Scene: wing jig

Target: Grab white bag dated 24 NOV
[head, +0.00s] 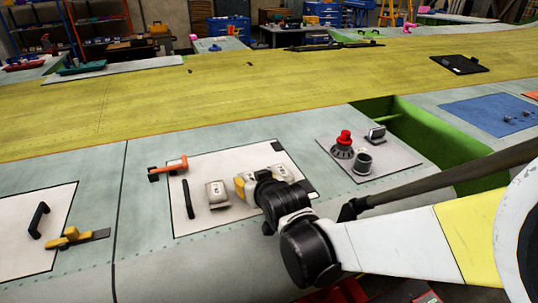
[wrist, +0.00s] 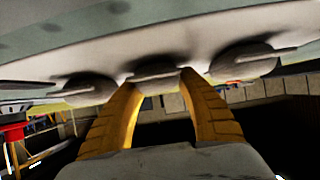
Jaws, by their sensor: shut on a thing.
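My gripper (head: 254,181) is over the white panel (head: 188,230) in the head view, and the black wrist hides part of what is around it. In the wrist view its two yellow fingers (wrist: 158,88) are closed in on the middle one of three pale bags, the held bag (wrist: 155,73). Another bag (wrist: 90,88) is on the left there and a third (wrist: 245,62) on the right, both clear of the fingers. In the head view one white bag (head: 217,194) with a small label lies left of my gripper. The label dates are too small to read.
An orange-handled tool (head: 170,167) and a black bar (head: 188,199) lie left of the bags. A grey plate (head: 375,178) with a red-topped item (head: 344,141) is to the right. A green-edged opening (head: 430,130) lies beyond it.

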